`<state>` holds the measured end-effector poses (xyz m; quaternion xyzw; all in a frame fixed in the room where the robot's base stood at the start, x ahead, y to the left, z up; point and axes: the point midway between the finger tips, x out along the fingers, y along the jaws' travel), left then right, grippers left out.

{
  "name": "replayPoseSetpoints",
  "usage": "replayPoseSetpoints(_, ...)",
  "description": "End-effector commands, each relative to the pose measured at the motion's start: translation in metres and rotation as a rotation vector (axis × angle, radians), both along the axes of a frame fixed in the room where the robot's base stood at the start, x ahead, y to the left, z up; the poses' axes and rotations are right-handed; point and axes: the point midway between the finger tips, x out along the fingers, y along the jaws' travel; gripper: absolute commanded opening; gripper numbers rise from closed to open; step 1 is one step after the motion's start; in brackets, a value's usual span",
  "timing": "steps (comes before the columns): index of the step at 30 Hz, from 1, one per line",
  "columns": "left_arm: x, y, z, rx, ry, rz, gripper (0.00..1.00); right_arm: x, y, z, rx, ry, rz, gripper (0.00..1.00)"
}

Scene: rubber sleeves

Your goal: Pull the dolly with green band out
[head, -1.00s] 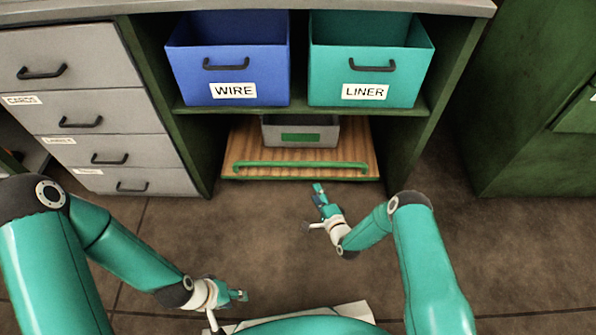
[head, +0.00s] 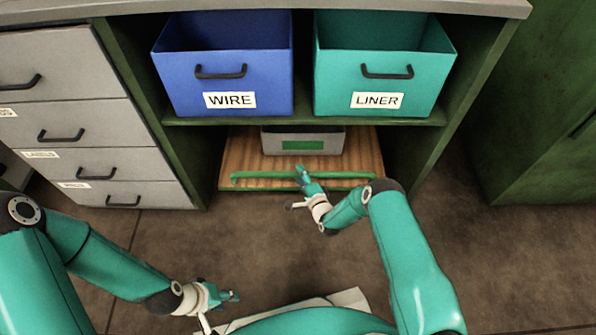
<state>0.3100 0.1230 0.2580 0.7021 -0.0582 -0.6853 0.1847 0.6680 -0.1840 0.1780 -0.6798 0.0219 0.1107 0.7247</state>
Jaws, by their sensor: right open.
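The dolly (head: 240,155) is a low wooden board under the shelf, with a green handle bar (head: 250,176) along its front edge. A grey bin with a green band (head: 303,143) stands on it towards the back. My left gripper (head: 228,297) is low at the front left, over the floor, away from the dolly. Whether its fingers are open is not clear.
A blue WIRE bin (head: 225,90) and a teal LINER bin (head: 385,85) stand on the shelf above. Grey drawers (head: 95,130) are at the left and a green cabinet (head: 540,120) at the right. The floor before the dolly is free.

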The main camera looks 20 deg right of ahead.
Motion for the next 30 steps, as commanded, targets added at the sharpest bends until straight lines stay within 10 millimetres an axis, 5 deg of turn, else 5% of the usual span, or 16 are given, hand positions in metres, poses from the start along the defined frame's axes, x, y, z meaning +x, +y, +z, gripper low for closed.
replayPoseSetpoints(10,0.0,0.0,-0.001,0.0,0.0,0.0,0.4,0.0,-0.008,-0.001,0.0,0.0,-0.015,0.5)
replayPoseSetpoints(20,0.0,0.0,-0.001,0.0,0.0,0.0,0.4,-0.001,-0.009,-0.001,0.0,0.0,-0.016,0.0)
replayPoseSetpoints(30,0.0,0.0,-0.001,0.0,0.0,0.0,0.4,-0.001,-0.009,-0.002,0.001,0.003,-0.015,0.0)
